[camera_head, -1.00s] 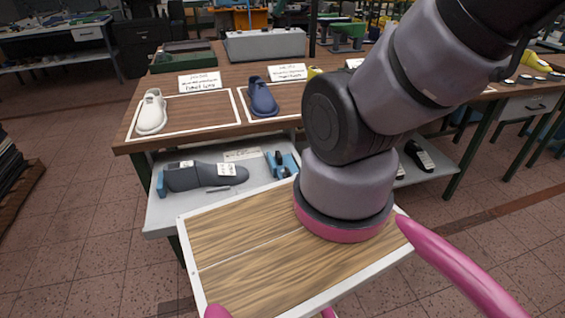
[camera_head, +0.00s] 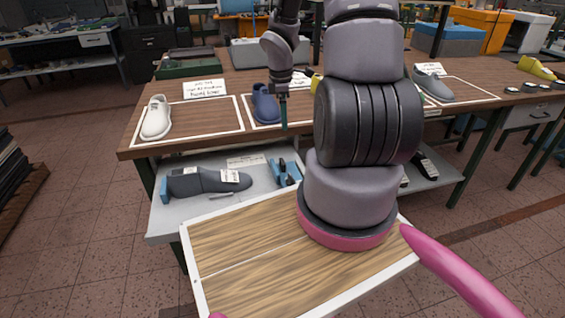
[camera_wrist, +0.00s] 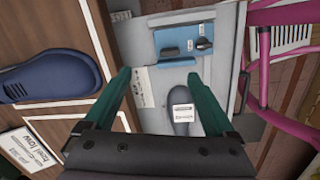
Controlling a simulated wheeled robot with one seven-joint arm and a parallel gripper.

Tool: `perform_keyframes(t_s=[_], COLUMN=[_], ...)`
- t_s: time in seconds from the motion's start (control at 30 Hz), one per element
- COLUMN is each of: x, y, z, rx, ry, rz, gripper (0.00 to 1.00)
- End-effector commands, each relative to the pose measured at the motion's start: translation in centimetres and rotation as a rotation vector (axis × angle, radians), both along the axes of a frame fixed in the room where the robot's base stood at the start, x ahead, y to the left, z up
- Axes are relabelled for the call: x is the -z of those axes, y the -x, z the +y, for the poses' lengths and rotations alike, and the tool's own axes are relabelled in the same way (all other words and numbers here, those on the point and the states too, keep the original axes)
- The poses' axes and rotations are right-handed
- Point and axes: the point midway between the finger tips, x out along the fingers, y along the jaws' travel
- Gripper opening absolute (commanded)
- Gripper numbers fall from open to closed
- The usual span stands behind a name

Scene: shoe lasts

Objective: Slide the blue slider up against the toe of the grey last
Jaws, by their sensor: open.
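In the wrist view the slider (camera_wrist: 175,43) has dark fittings on top and lies beyond the fingertips. My gripper (camera_head: 284,125) is open and empty, pointing down above the shelf. Its green fingers (camera_wrist: 158,75) are spread in the wrist view and touch neither last nor slider.
A blue end block (camera_head: 164,189) sits at the last's heel. The wooden table (camera_head: 200,140) above the shelf carries a white shoe (camera_head: 156,118), a navy shoe (camera_head: 264,106) and a smaller grey one (camera_head: 432,87).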

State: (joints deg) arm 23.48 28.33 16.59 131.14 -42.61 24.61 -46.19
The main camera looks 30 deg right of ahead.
Motion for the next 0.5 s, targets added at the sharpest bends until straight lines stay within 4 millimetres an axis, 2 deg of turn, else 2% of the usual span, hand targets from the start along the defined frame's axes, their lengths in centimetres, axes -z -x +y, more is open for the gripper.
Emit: perform_keyframes(t_s=[0.03, 0.1, 0.2, 0.5], x=[2.2, 4.3, 6.3, 9.5], y=[0.2, 0.3, 0.5, 0.6], z=[0.0, 0.3, 0.6, 0.9], rx=[-0.055, -0.13, -0.204, -0.252], ry=[-0.021, -0.044, -0.069, -0.086], rz=[0.028, 0.047, 0.061, 0.071], gripper=[0.9, 0.9, 0.9, 0.9])
